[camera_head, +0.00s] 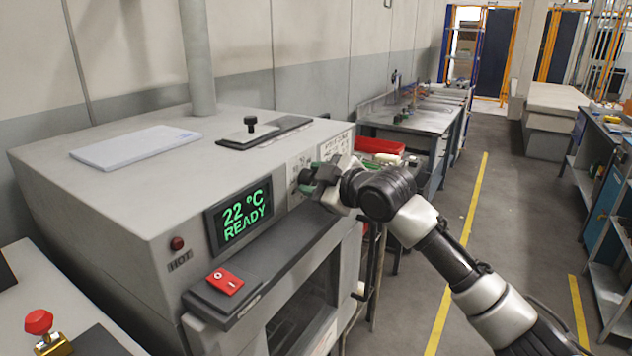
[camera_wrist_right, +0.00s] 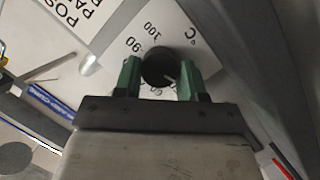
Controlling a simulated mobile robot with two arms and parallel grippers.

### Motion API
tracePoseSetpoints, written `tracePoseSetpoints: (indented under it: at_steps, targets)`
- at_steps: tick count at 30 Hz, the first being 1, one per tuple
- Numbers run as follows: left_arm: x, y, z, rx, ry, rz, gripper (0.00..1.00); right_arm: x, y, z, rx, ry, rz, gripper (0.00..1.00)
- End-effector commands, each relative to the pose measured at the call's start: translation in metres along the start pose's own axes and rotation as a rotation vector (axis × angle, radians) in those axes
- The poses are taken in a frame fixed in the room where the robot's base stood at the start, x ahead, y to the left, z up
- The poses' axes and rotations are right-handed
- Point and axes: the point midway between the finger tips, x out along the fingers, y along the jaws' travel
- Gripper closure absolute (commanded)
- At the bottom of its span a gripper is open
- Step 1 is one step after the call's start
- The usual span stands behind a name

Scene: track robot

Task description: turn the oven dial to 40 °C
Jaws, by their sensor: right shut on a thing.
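The grey oven (camera_head: 120,200) stands at the left in the head view. Its display (camera_head: 240,213) reads "22 °C READY" in green. My right gripper (camera_head: 308,180) reaches the oven's front panel to the right of the display. In the right wrist view my right gripper (camera_wrist_right: 160,75) has its green fingers shut on the round black dial (camera_wrist_right: 158,66), one on each side. A light pointer mark shows on the dial, towards its lower right. Scale numbers 90 and 100 and "°C" show around it; the lower numbers are partly hidden. My left gripper is not in view.
A red switch (camera_head: 225,281) sits on the oven front below the display, with a HOT lamp (camera_head: 177,243) to its left. A red bin (camera_head: 380,146) and grey benches (camera_head: 420,118) stand beyond the oven. The aisle floor at right is clear.

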Motion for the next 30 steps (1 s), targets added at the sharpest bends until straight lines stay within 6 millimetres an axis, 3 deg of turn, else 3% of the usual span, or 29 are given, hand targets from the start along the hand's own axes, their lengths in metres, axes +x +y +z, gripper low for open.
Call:
tracePoseSetpoints:
  at_steps: [12,30]
  targets:
    - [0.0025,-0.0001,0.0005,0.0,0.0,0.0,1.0,0.0003,-0.0024,0.0014,-0.209,0.011,0.069,0.83]
    - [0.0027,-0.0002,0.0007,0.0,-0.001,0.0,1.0,0.0004,-0.0026,0.0015,-0.25,0.013,0.083,0.83]
